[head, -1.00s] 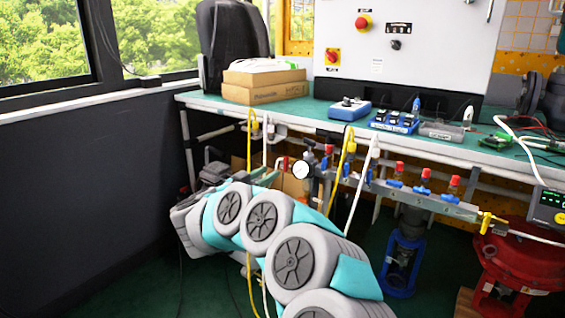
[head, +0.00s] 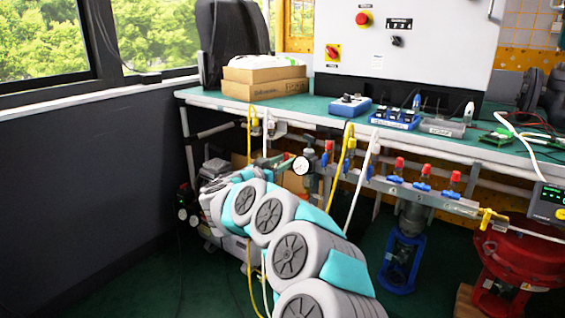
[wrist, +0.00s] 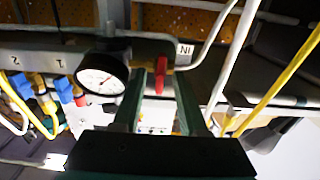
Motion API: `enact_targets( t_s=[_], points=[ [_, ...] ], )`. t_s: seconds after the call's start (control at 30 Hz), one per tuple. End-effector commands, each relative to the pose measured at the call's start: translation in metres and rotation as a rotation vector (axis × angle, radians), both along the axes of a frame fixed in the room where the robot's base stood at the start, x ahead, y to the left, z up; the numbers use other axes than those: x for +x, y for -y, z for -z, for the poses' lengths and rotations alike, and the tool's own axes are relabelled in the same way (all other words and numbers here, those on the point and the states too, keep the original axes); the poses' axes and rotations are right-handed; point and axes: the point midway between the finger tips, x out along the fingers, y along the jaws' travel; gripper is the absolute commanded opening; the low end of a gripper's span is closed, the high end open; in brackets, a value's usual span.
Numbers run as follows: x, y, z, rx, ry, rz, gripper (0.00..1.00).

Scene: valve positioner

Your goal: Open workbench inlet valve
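The inlet valve shows a red lever handle (wrist: 161,76) below the rail in the wrist view, beside a white tag reading "IN" (wrist: 184,51). A round pressure gauge (wrist: 102,72) is just left of it; the gauge also shows in the head view (head: 301,165). My gripper (wrist: 161,88) is open, its two green fingers on either side of the red handle. I cannot tell whether either finger touches it. In the head view my gripper (head: 270,161) is under the bench's left part, close to the gauge, and the red handle is hard to make out there.
Yellow (head: 345,150) and white (head: 362,180) hoses hang right of the gauge. Several red-and-blue valves (head: 422,178) sit along the rail. The green bench top (head: 310,107) is above my arm. Dark wall (head: 85,190) is at left.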

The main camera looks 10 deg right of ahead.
Motion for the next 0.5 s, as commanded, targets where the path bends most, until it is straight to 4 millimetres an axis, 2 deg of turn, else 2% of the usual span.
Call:
enact_targets(
  t_s=[0.07,0.33,0.5],
  points=[
    [-0.0001,-0.0001,0.0001,0.000,0.000,0.000,0.32],
    [-0.0001,0.0000,0.0001,0.001,0.001,0.000,0.02],
    [-0.0001,0.0000,0.0001,0.000,0.000,0.000,0.00]
  ],
)
